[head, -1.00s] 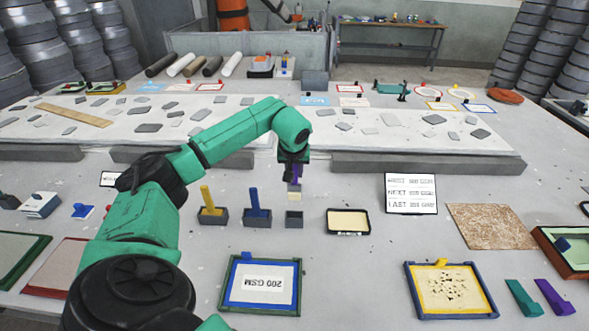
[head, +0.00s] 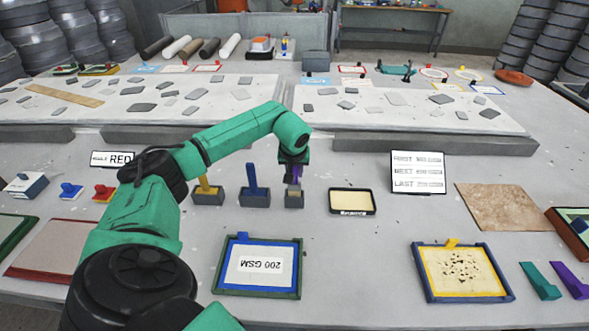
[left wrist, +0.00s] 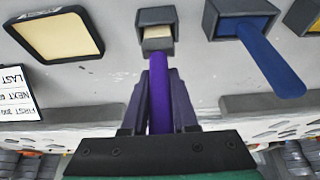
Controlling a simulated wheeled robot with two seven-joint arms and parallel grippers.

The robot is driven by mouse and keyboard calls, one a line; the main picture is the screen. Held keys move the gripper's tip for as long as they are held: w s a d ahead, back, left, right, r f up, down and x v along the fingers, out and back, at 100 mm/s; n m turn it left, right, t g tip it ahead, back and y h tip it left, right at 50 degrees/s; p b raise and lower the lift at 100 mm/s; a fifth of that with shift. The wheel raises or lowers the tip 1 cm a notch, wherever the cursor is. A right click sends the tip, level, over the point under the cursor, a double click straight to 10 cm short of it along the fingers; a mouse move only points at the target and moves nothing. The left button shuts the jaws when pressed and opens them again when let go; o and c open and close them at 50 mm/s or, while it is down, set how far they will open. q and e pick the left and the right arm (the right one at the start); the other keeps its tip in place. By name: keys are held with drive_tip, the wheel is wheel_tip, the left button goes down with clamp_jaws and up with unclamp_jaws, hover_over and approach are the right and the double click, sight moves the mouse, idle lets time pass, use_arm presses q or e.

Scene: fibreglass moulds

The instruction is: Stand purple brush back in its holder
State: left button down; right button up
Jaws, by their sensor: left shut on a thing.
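My left gripper (head: 294,172) is shut on the purple brush (left wrist: 160,88), which also shows in the head view (head: 297,176). The brush is about upright, handle up, with its pale head (left wrist: 157,39) down. The head is at the mouth of a small dark grey holder (head: 294,201), also in the left wrist view (left wrist: 146,18). The head overlaps the opening and seems at least partly inside; how deep I cannot tell. The fingers are above the holder, apart from it. My right gripper is not in view.
A holder with a blue brush (head: 251,180) stands just left, and one with a yellow brush (head: 204,184) beyond it. A shallow dark-rimmed tray (head: 352,203) lies to the right. A sign (head: 418,172) stands further right. A framed 200 GSM mould (head: 258,265) lies in front.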

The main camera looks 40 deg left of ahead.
use_arm(q)
drive_tip(key=shift+f+b, duration=0.3)
drive_tip(key=shift+f, duration=0.45)
drive_tip(key=shift+f, duration=0.2)
drive_tip(key=shift+f+b, duration=0.3)
drive_tip(key=shift+b, duration=0.05)
drive_tip(key=c, duration=0.6)
unclamp_jaws()
drive_tip(key=shift+s+r, duration=0.1)
